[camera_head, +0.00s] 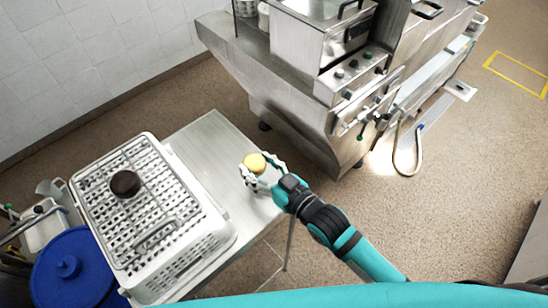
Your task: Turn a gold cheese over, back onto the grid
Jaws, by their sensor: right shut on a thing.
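A round gold cheese (255,162) is held in my right gripper (259,170), over the right part of the steel table (213,150). The fingers are shut around its sides. I cannot tell whether the cheese touches the table top. The grid (160,185) lies on top of a white perforated basket (205,245) on the left part of the table. A dark brown round thing (125,183) sits on the grid toward its upper left. My left gripper is not in view.
A large steel machine (290,90) with knobs stands behind the table to the right. A blue lidded bin (72,268) and other containers (45,225) stand left of the basket. The table top between basket and right gripper is bare.

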